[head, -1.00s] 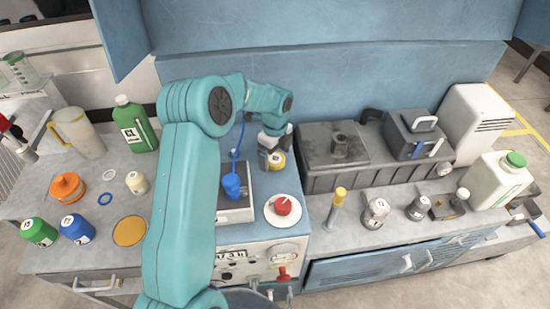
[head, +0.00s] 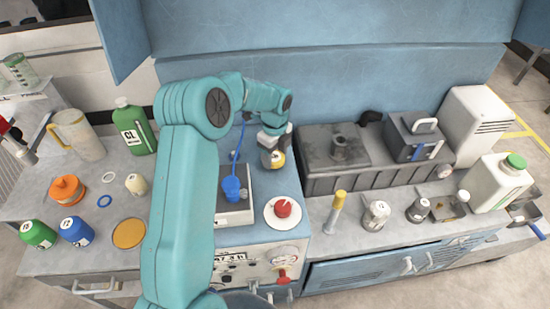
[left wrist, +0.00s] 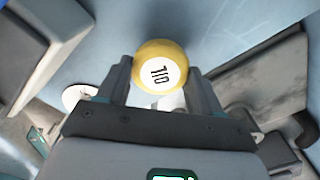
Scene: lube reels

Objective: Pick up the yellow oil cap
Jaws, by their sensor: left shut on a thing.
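In the head view the yellow cap (head: 278,159) shows beside my left gripper (head: 271,151), over the blue bench top behind the red knob. The gripper partly hides the cap there. I cannot tell whether the cap is clear of the surface. My right gripper is not in view.
A white dish with a red knob (head: 283,208) is in front of the gripper. A blue nozzle (head: 231,188) on a pale block stands to its left. A grey machine box (head: 350,178) is close on the right. Several bottles stand farther left and right.

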